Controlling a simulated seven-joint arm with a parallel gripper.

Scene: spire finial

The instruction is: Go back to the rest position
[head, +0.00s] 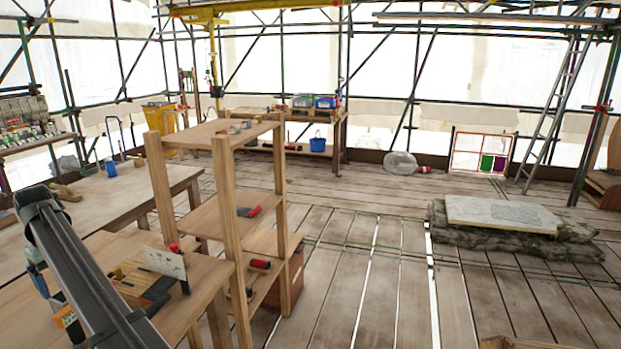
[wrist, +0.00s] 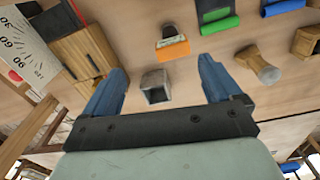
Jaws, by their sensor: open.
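In the wrist view my gripper (wrist: 162,72) is open, with its two blue fingers spread wide. A small grey hollow block (wrist: 155,86) shows in the gap between the fingers, on or above the wooden bench top (wrist: 130,25). I cannot tell its height difference from the fingers, and nothing is gripped. A black and orange piece (wrist: 173,44) lies just beyond it. In the head view my arm crosses the lower left, over the bench, and hides part of it; my fingers are not clear there.
In the wrist view, a green piece (wrist: 218,20), a blue piece (wrist: 282,7) and a wooden mallet-like piece (wrist: 258,66) lie to the right; a wooden box (wrist: 82,52) and a numbered card (wrist: 25,50) lie left. In the head view, a wooden shelf rack (head: 228,200) stands right of my arm.

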